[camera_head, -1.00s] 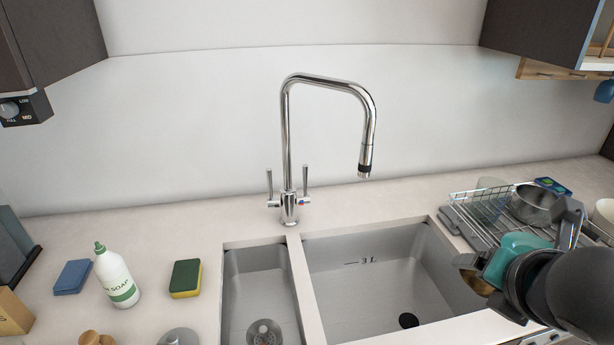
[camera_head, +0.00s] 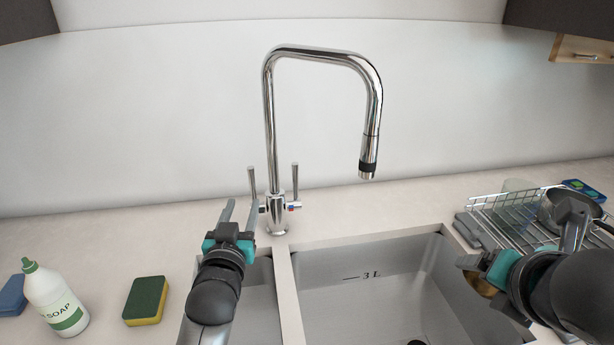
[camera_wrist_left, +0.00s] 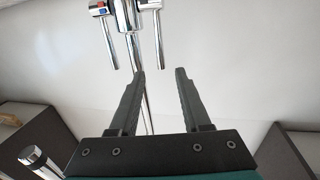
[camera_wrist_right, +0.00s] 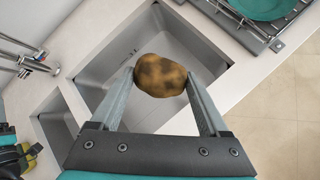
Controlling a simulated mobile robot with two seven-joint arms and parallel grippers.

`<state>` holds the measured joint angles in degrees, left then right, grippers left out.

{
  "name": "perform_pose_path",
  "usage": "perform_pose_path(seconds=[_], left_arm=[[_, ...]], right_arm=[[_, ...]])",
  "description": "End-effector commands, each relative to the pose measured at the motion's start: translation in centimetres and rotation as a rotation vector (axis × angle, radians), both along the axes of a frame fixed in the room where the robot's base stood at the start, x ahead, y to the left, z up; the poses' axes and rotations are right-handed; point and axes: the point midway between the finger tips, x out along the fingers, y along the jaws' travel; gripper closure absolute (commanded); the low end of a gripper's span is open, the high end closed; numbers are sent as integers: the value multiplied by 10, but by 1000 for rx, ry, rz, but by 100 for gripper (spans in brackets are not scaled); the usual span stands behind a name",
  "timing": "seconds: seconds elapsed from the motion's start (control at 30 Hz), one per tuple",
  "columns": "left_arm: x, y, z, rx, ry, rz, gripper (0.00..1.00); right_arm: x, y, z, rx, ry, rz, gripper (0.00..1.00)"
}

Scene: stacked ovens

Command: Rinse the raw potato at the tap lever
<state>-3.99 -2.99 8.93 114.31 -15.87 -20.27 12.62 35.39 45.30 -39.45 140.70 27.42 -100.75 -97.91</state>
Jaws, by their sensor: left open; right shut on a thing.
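The chrome tap (camera_head: 269,130) stands behind the sink with its spout end over the large basin. It has two upright levers, a left lever (camera_head: 252,184) and a right lever (camera_head: 295,182) with a red and blue mark at its base. My left gripper (camera_head: 238,212) is open and empty, its fingers upright just in front of the left lever; the left wrist view shows both levers beyond the fingers (camera_wrist_left: 160,75). My right gripper (camera_wrist_right: 160,85) is shut on the brown, dark-patched raw potato (camera_wrist_right: 160,75) near the large basin's right side. In the head view the potato (camera_head: 478,284) is mostly hidden.
The large basin (camera_head: 370,290) is empty; a smaller basin lies left of it. A wire dish rack (camera_head: 500,215) with a pan stands at right. A sponge (camera_head: 146,300) and a soap bottle (camera_head: 55,298) stand at left on the counter.

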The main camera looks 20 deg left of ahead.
Motion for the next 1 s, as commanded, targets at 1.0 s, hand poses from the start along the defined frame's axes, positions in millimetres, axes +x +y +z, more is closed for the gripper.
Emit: perform_pose_path(seconds=[1.0], left_arm=[[112, 29, 0, 1, 1, -1, 52]], right_arm=[[0, 0, -15, 0, -1, 0, 78]])
